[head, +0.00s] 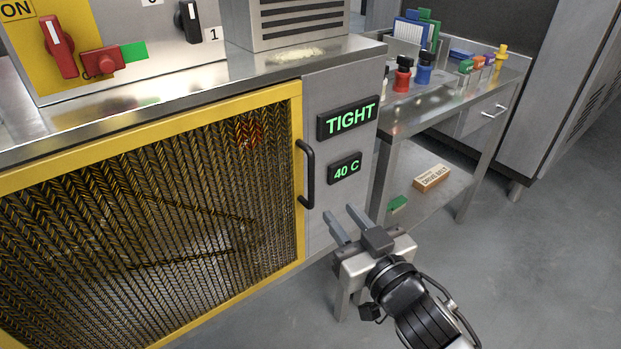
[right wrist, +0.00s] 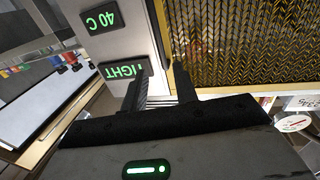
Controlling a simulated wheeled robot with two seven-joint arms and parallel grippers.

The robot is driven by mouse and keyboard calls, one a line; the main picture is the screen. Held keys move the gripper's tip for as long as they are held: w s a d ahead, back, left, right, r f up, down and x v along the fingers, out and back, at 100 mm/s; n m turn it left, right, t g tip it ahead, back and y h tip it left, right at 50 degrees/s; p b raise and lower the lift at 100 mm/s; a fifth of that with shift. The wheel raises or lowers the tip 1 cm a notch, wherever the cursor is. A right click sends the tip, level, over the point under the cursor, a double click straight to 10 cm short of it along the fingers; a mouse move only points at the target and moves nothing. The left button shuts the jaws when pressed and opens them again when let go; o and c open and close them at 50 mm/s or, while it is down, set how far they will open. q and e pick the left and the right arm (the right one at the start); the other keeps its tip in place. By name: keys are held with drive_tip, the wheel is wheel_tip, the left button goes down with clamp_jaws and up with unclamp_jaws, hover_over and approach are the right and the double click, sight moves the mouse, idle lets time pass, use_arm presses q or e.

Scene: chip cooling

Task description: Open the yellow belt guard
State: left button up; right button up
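The yellow belt guard (head: 299,118) is a yellow frame with a dark mesh panel on the front of the steel machine, and it looks closed. Its black upright bar handle (head: 307,173) is at the right edge of the frame. My right gripper (head: 339,212) is open and empty, to the right of and below the handle, apart from it. The right wrist view shows its two fingers (right wrist: 161,78) spread, with the guard's mesh (right wrist: 240,45) to the right; I cannot make out the handle clearly there. My left gripper is out of view.
Lit signs on the grey panel read "TIGHT" (head: 348,118) and "40 C" (head: 344,168). A steel side table (head: 440,108) holds red and blue bottles; a drive belt box (head: 431,178) lies on its lower shelf. A red switch (head: 60,47) is above left. Floor at right is clear.

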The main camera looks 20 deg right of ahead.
sight(313, 179)
drive_tip(key=w, duration=0.4)
drive_tip(key=w+a, duration=0.1)
drive_tip(key=w, duration=0.3)
drive_tip(key=w+a+p, duration=0.1)
drive_tip(key=w, duration=0.3)
drive_tip(key=shift+w, duration=0.2)
drive_tip(key=shift+f, duration=0.1)
clamp_jaws()
